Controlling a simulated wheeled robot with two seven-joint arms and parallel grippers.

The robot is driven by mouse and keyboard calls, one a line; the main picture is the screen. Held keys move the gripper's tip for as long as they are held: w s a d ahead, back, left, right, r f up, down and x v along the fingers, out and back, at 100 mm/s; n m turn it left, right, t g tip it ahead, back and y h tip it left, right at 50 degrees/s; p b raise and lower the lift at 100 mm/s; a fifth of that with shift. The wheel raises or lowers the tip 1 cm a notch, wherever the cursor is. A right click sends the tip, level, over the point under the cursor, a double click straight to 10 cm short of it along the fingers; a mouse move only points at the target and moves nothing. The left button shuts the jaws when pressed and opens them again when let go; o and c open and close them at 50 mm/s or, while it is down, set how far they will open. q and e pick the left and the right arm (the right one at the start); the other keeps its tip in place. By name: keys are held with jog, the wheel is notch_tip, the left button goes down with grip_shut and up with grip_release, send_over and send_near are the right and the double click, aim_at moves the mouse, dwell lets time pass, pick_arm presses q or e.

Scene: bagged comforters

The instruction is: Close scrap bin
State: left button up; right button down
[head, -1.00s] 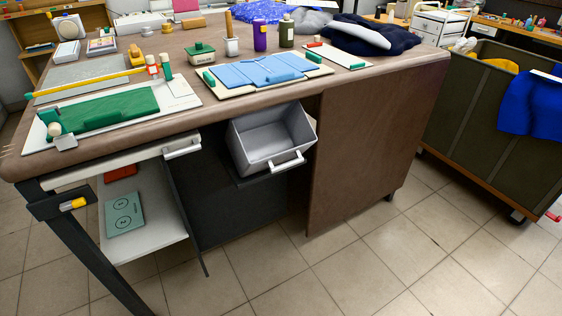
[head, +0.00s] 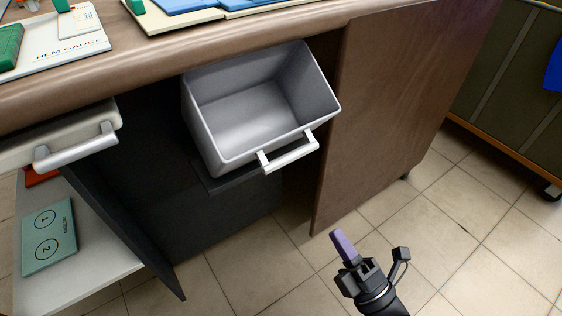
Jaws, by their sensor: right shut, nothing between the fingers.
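The scrap bin (head: 250,118) is a grey, open-topped box under the table's edge. It is tilted out of the dark cabinet, and its inside shows empty. A pale bar handle (head: 288,152) runs along its front rim. My right gripper (head: 339,240) is in the head view, below and to the right of the handle, over the floor. Its fingers are shut with nothing between them, and it is apart from the bin. My left gripper is not in view.
A brown side panel (head: 375,100) stands right of the bin. At left are a drawer with a pale handle (head: 75,148) and a shelf with a green booklet (head: 48,237). The dark green cart (head: 520,90) is at far right. Tiled floor in front is clear.

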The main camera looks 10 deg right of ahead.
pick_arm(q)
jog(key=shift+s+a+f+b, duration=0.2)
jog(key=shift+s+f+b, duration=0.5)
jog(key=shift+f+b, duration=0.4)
pick_arm(e)
jog(key=x, duration=1.3)
jog(key=shift+r, duration=0.25)
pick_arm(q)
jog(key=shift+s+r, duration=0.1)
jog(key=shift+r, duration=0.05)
pick_arm(e)
jog(key=shift+a, duration=0.1)
